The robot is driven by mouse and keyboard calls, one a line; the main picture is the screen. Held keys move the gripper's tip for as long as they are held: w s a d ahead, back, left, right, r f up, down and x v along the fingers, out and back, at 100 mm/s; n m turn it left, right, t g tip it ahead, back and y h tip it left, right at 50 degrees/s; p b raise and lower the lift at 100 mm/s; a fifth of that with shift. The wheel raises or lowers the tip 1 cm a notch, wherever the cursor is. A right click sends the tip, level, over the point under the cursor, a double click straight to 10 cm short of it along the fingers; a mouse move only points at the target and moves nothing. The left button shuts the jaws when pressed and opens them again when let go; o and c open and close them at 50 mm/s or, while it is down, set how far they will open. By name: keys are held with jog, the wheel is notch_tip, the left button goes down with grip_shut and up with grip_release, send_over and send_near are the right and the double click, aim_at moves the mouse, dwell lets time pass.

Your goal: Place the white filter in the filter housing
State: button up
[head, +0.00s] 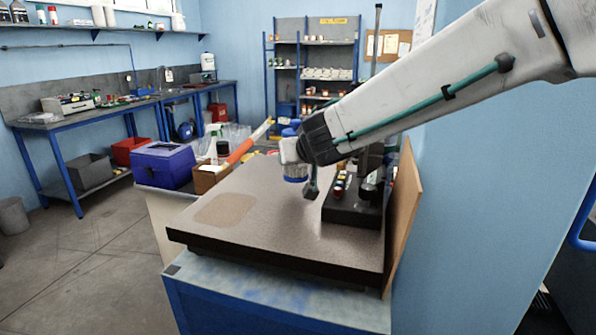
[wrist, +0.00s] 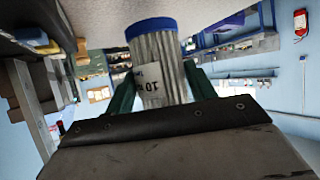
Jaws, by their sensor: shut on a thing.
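The white filter (wrist: 160,80) is a pleated pale cylinder with a blue end cap and a small label marked 10. It fills the space between the green fingers of my gripper (wrist: 158,88) in the wrist view. In the head view my gripper (head: 296,163) is shut on the filter (head: 295,173), holding it above the grey bench slab (head: 270,225). A black-based fixture (head: 350,212) with small coloured fittings stands to the right of my gripper, partly behind my arm. I cannot tell which part, if any, is the filter housing.
A blue box (head: 163,165) and a brown box (head: 210,179) stand left of the slab. A wooden board (head: 404,215) stands along the slab's right edge. The slab's front left is clear apart from a flat tan patch (head: 224,210).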

aim_at(300, 171)
jog(key=shift+f, duration=1.75)
jog(key=shift+f, duration=0.15)
jog(key=o, duration=1.2)
